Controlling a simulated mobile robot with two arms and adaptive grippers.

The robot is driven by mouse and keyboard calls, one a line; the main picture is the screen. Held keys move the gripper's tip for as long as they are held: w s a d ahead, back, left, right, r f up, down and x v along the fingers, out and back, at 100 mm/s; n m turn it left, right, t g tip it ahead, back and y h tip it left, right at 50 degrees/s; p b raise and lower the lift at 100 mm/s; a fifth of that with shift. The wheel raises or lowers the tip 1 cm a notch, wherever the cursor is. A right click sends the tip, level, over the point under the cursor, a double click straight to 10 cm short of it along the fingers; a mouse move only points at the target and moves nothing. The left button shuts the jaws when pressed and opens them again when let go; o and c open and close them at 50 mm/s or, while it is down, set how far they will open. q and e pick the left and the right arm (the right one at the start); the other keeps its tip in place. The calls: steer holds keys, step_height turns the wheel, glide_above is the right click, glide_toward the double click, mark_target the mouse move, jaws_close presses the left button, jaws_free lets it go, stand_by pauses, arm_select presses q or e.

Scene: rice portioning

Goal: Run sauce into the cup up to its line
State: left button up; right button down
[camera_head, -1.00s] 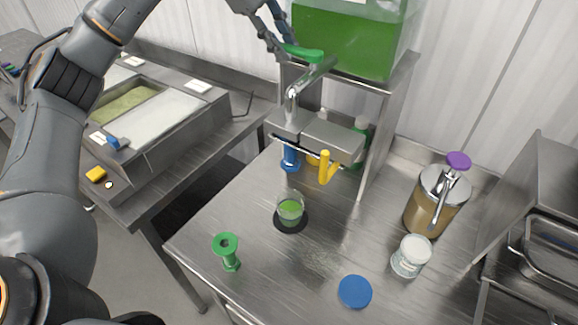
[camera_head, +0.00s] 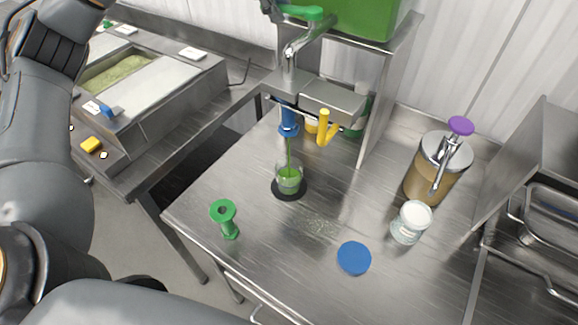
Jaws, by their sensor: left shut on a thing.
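A small clear cup (camera_head: 289,181) with green sauce in it stands on a round black pad (camera_head: 290,194) on the steel table. A thin green stream (camera_head: 289,152) runs down into it from the blue nozzle (camera_head: 288,122) of the dispenser. The cup's line is too small to tell. The green tank (camera_head: 350,14) stands above on a steel stand, cut off by the top edge. My left gripper (camera_head: 274,11), partly out of view at the top, is shut on the green tap handle (camera_head: 303,12). My right gripper is not in view.
A green funnel-like piece (camera_head: 226,218) and a blue disc (camera_head: 354,258) lie near the front. A white-topped jar (camera_head: 410,222) and a purple-topped pump container (camera_head: 437,172) stand right. A yellow hook (camera_head: 326,128) juts from the dispenser. Food bins (camera_head: 150,90) are at left.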

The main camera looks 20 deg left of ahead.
arm_select(q)
steer(key=shift+w+a+r+m+p, duration=0.15)
steer(key=shift+w+m+p, duration=0.2)
steer(key=shift+p, duration=0.3)
steer(key=shift+w+m+g+h+p, duration=0.4)
steer(key=shift+w+m+h+p, duration=0.15)
steer(key=shift+m+p, duration=0.6)
steer(key=shift+s, duration=0.1)
steer(key=o, duration=1)
steer(key=shift+f, duration=0.2)
steer(key=shift+c, duration=0.2)
step_height(320, 180, up, 7)
steer(key=p, duration=0.6)
steer(key=shift+r, duration=0.15)
